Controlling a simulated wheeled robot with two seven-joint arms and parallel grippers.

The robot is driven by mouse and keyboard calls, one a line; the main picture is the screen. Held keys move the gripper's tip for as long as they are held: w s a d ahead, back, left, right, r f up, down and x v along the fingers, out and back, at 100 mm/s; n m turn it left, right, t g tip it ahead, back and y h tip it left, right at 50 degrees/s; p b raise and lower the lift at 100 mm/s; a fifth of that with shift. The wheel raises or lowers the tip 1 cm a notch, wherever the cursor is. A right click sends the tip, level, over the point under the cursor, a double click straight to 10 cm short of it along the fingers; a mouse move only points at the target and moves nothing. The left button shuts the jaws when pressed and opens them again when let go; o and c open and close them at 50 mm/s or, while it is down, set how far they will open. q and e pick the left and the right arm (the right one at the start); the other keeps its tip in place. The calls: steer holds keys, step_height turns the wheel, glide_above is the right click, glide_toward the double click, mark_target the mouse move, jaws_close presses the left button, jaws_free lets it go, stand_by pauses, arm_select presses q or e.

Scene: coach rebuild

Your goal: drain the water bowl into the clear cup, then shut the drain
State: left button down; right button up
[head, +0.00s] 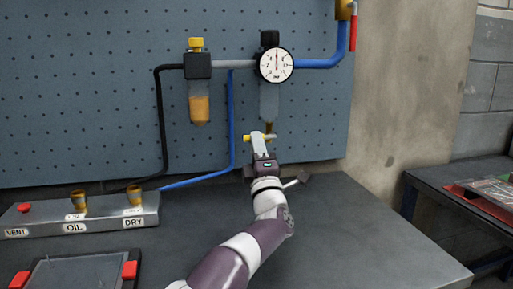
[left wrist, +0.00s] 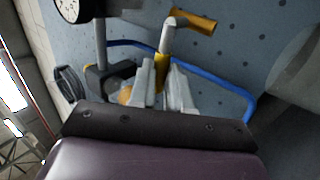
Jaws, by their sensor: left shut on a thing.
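The water bowl (head: 269,102) is a grey translucent bowl hanging below the round dial gauge on the pegboard. A brass drain (head: 268,128) comes down from its bottom, with a yellow-ended crosspiece at my fingertips. My left gripper (head: 259,137) reaches up from below and is shut at this drain. In the left wrist view its two pale fingers (left wrist: 163,70) stand on either side of a brass-yellow piece of the drain (left wrist: 162,66), and a yellow bar lies beyond. I cannot make out the clear cup in either view. My right gripper is not in view.
An amber bowl with a yellow knob (head: 199,108) hangs to the left. Blue and black hoses run down to a grey block (head: 88,216) labelled VENT, OIL and DRY. A dark tray with red corners (head: 82,270) lies at front left. The bench right of my arm is mostly clear.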

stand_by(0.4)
arm_select(q)
steer(key=c, duration=1.1)
jaws_free()
steer(key=shift+f, duration=0.1)
steer(key=s+d+f, duration=0.1)
steer(key=s, duration=0.4)
steer(key=s+d, duration=0.1)
steer(key=s, duration=0.4)
steer(key=s+f, duration=0.1)
steer(key=s, duration=0.5)
steer(key=shift+d+f, duration=0.35)
steer(key=shift+d, duration=0.05)
